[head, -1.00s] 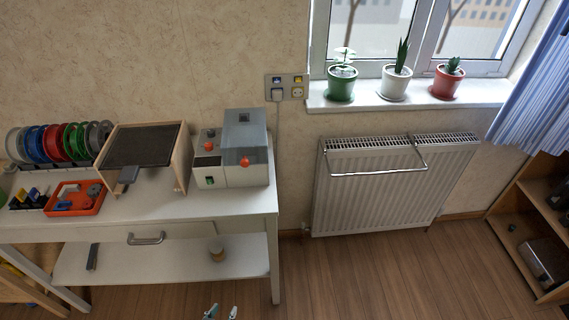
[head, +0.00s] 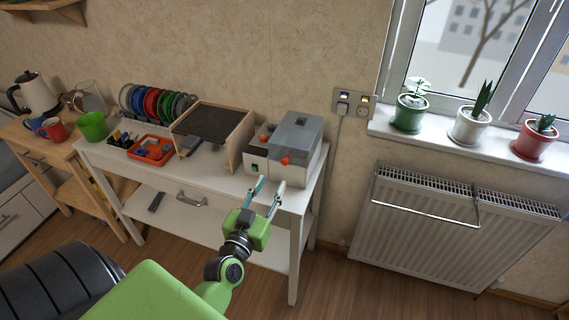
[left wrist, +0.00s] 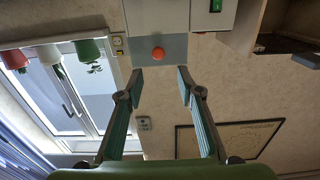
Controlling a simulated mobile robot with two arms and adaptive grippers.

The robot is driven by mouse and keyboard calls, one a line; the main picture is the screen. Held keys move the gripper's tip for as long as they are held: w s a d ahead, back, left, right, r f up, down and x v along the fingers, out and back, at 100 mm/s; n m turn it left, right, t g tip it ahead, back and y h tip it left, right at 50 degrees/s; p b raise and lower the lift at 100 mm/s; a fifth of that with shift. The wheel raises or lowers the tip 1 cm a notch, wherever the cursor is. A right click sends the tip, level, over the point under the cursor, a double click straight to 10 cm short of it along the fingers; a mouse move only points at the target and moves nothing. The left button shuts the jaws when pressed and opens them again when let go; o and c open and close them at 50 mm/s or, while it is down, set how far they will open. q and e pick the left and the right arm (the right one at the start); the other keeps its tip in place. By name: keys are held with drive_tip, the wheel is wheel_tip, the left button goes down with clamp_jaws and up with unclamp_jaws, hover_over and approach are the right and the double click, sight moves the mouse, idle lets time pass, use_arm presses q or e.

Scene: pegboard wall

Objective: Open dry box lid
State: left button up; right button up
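The dry box (head: 258,160) is a white box on the right end of the white table, with a grey see-through lid (head: 299,132) that is down. An orange knob (head: 285,161) sits on the lid's front. My left gripper (head: 271,182) is open and empty, just in front of the box, its fingers pointing at it. In the left wrist view, the orange knob (left wrist: 157,53) on the grey lid (left wrist: 175,46) shows just beyond the gap between the open fingertips (left wrist: 160,72), apart from them. My right gripper is not in view.
A wooden-sided box with a dark top (head: 214,122) stands left of the dry box. An orange tray (head: 151,149), a green cup (head: 92,126) and a spool rack are further left. A radiator (head: 450,230) is on the wall to the right, with potted plants on the sill above.

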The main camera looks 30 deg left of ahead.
sight(284, 162)
use_arm(q)
drive_tip(key=x, duration=0.8)
drive_tip(key=shift+w+p, duration=0.4)
drive_tip(key=shift+w, duration=0.6)
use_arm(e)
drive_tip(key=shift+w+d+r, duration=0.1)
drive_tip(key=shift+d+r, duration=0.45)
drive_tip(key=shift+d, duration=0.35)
use_arm(q)
drive_tip(key=c, duration=0.8)
clamp_jaws()
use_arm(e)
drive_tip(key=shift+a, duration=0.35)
